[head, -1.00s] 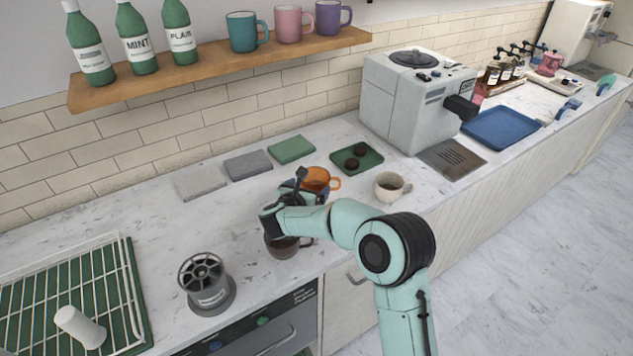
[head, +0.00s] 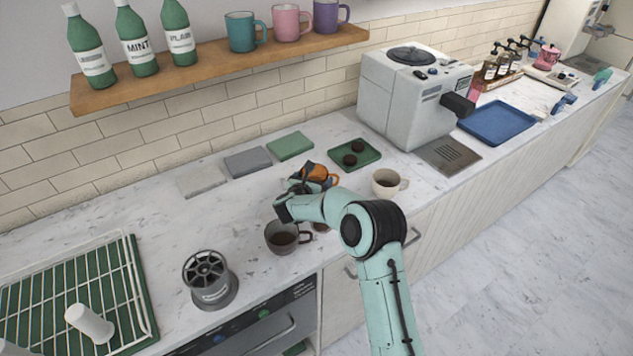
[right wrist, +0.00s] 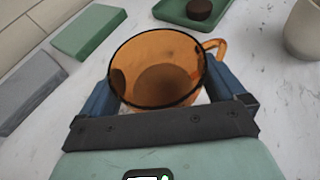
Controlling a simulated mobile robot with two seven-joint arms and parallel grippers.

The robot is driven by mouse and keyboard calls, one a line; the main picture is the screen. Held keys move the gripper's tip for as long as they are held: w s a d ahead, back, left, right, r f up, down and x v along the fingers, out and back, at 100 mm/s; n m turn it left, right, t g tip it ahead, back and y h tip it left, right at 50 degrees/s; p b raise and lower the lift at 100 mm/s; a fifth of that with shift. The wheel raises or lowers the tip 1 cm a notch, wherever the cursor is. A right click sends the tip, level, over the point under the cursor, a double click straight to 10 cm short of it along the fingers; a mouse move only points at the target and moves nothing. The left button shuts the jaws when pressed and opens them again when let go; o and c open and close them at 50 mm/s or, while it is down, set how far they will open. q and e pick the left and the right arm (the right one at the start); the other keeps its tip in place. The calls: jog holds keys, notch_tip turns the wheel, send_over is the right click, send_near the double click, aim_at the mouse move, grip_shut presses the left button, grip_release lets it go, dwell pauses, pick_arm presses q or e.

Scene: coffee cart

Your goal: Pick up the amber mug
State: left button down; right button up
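The amber mug (head: 322,172) is a see-through orange mug standing on the marble counter, left of the green tray. In the right wrist view the amber mug (right wrist: 155,65) fills the middle, its open top showing and its handle pointing to the upper right. My right gripper (right wrist: 165,85) has its blue fingers apart, one on each side of the mug. A sliver of counter shows between the mug and the right-hand finger. In the head view my right gripper (head: 311,183) covers the mug's lower front. My left gripper is not in view.
A dark grey mug (head: 283,240) stands close in front of the gripper, and a cream mug (head: 384,186) to its right. The green tray (head: 371,158) holds dark round pieces behind. Flat blocks, including a green one (head: 290,145), lie along the wall. A coffee machine (head: 395,105) stands farther right.

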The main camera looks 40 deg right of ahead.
jog(key=shift+w, duration=0.1)
jog(key=c, duration=0.4)
jog(key=shift+o, duration=0.2)
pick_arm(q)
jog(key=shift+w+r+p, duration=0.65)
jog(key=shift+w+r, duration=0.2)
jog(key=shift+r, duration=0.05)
pick_arm(e)
notch_tip(320, 180, up, 20)
